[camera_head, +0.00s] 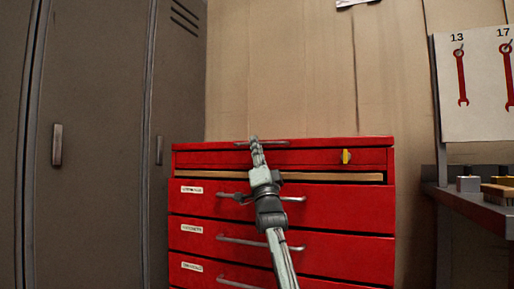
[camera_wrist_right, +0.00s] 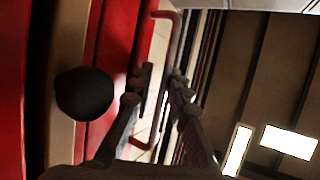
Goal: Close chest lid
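The red tool chest (camera_head: 335,218) stands against the wall, its lid (camera_head: 318,157) at the top with a metal handle (camera_head: 285,143) on its front. A tan strip (camera_head: 320,177) shows between the lid section and the top drawer. My right gripper (camera_head: 255,143) reaches up to the lid handle. In the right wrist view my right gripper's two fingers (camera_wrist_right: 162,78) stand apart on either side of the handle bar (camera_wrist_right: 172,22), which looks red there. Whether they touch the bar I cannot tell. My left gripper is not in view.
A yellow piece (camera_head: 346,157) sits on the lid front at right. A grey locker (camera_head: 100,150) stands at left, and a dark bench (camera_head: 470,200) with small blocks is at right.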

